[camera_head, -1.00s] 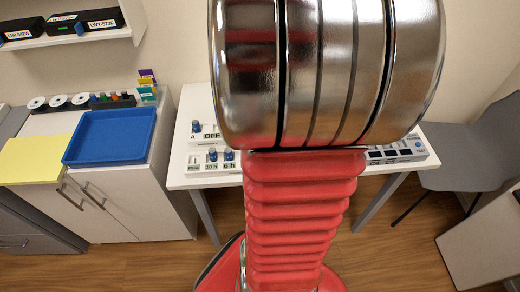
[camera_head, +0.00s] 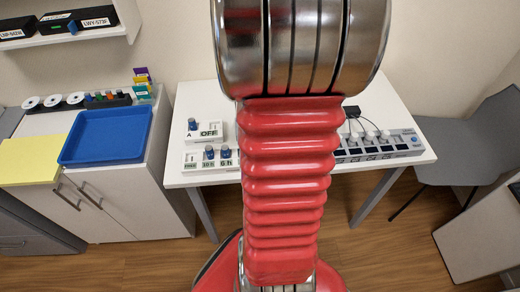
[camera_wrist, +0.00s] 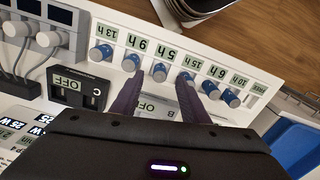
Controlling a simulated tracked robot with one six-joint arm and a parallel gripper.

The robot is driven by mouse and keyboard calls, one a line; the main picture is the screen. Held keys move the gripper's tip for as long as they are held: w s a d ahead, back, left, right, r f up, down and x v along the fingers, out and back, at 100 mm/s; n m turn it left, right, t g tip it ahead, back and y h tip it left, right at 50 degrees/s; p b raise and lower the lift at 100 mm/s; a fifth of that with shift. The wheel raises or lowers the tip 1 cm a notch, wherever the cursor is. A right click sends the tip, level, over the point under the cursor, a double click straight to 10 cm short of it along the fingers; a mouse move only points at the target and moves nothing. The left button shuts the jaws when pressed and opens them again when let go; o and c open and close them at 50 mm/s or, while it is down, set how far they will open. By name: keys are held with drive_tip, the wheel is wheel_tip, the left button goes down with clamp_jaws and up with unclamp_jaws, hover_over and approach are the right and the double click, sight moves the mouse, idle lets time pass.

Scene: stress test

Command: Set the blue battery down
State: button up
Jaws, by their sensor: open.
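In the wrist view, a white panel (camera_wrist: 262,90) holds several blue-topped batteries in a row, beside small hour displays. My gripper (camera_wrist: 158,80) is open, its two dark fingers reaching toward this row. One blue battery (camera_wrist: 159,72) stands in the panel, in line with the gap between the fingertips. Another (camera_wrist: 185,78) is partly covered by the right fingertip. I cannot tell whether a fingertip touches any battery, or which one the task names. In the head view, blue-topped batteries (camera_head: 209,152) show at the panel's left end; my arm hides its middle and my gripper.
A black tester reading OFF (camera_wrist: 75,90) lies left of the fingers. A charger (camera_head: 385,148) with cables sits at the table's right. A blue tray (camera_head: 106,136) and yellow mat (camera_head: 32,160) are on the left cabinet. A grey chair (camera_head: 478,145) stands right of the table.

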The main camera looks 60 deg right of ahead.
drive_tip(key=shift+f, duration=1.4)
drive_tip(key=shift+c, duration=0.3)
clamp_jaws()
